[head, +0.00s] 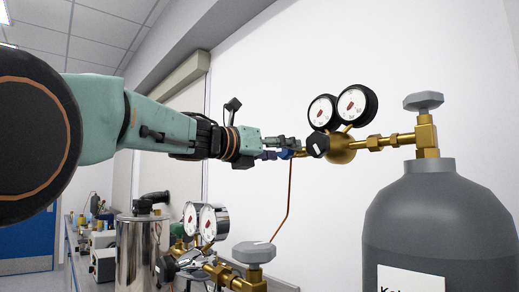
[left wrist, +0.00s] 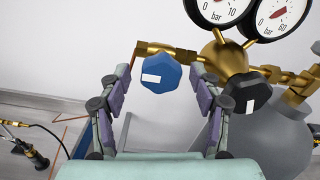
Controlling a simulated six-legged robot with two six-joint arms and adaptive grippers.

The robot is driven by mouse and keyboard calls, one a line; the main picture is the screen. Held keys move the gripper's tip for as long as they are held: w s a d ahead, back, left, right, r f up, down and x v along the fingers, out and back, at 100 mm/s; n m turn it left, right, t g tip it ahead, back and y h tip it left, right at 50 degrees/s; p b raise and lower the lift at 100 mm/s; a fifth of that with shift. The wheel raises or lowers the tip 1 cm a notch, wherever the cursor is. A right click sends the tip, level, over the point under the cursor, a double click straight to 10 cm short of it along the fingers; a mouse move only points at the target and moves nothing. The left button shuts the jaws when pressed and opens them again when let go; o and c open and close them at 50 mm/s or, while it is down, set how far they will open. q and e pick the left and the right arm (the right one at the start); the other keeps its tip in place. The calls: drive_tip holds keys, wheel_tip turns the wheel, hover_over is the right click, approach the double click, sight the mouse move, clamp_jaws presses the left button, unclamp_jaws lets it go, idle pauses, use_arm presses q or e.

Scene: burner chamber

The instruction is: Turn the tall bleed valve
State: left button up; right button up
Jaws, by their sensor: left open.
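The blue bleed valve knob (left wrist: 160,74) with a white mark sits at the end of a brass pipe from the regulator on the tall grey cylinder. In the head view the knob (head: 286,154) shows as a small blue patch, partly hidden by my fingers. My left gripper (head: 272,152) reaches in from the left and is open at the knob. In the left wrist view the purple fingertips (left wrist: 158,84) stand apart on either side of the knob, with gaps showing. How deep the knob lies between them is hard to tell. My right gripper is not in view.
The brass regulator (head: 342,150) carries two gauges and a black knob (left wrist: 246,92) close right of my fingers. The grey cylinder (head: 440,218) stands right. A thin copper pipe (head: 289,200) hangs below. A lower regulator with gauges (head: 206,222) and a silver vessel (head: 138,250) stand beneath my arm.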

use_arm(q)
drive_tip(key=v, duration=1.1)
drive_tip(key=shift+s, duration=0.1)
